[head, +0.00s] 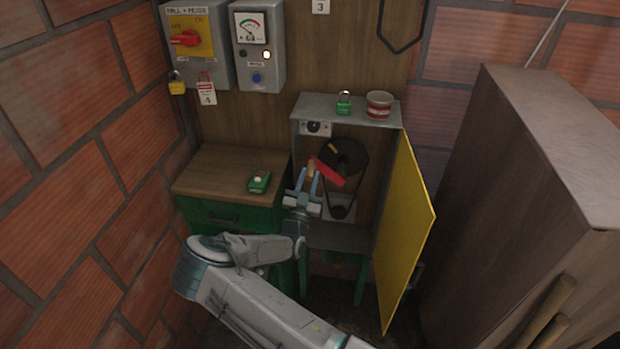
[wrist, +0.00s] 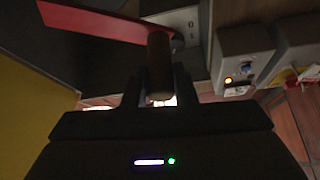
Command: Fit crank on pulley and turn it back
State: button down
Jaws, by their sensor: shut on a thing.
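The crank has a red arm (head: 328,173) and a wooden handle (head: 311,167). My gripper (head: 308,182) is shut on the handle, in front of the open cabinet. In the wrist view the handle (wrist: 160,65) stands between my fingers and the red arm (wrist: 95,22) reaches to the upper left. The dark pulley (head: 345,158) with a yellow mark is inside the cabinet, with a belt running down to a smaller pulley (head: 341,207). The red arm's far end overlaps the big pulley in the head view; I cannot tell whether it is seated on the hub.
The yellow cabinet door (head: 408,235) stands open at the right. A green padlock (head: 344,104) and a red-white tin (head: 379,104) sit on the cabinet top. A green device (head: 259,182) lies on the wooden bench (head: 215,172). A large brown cabinet (head: 500,190) stands at the right.

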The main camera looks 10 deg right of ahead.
dwell(0.3)
jog(key=n+y, duration=0.1)
jog(key=f+n+t+b, duration=0.1)
jog(key=n, duration=0.1)
jog(key=shift+w+a+f+y, duration=0.15)
jog(key=shift+a+f+y, duration=0.1)
jog(key=shift+a+y, duration=0.15)
jog(key=shift+r, duration=0.1)
jog(key=shift+s+d+r+m+g+h+p, duration=0.1)
jog(key=shift+d+r+m+g+h+p, duration=0.2)
jog(key=shift+m, duration=0.35)
jog(key=shift+s+d+r+m+g+h+p, duration=0.15)
jog(key=shift+r+m+h, duration=0.25)
jog(key=shift+m, duration=0.3)
jog(key=shift+w+d+r+m+g+h+p, duration=0.15)
jog(key=shift+r+m+h+p, duration=0.2)
jog(key=shift+m, duration=0.3)
jog(key=shift+s, duration=0.1)
jog(key=shift+s+a, duration=0.1)
jog(key=shift+s, duration=0.05)
jog(key=shift+s+a, duration=0.15)
jog(key=shift+s, duration=0.4)
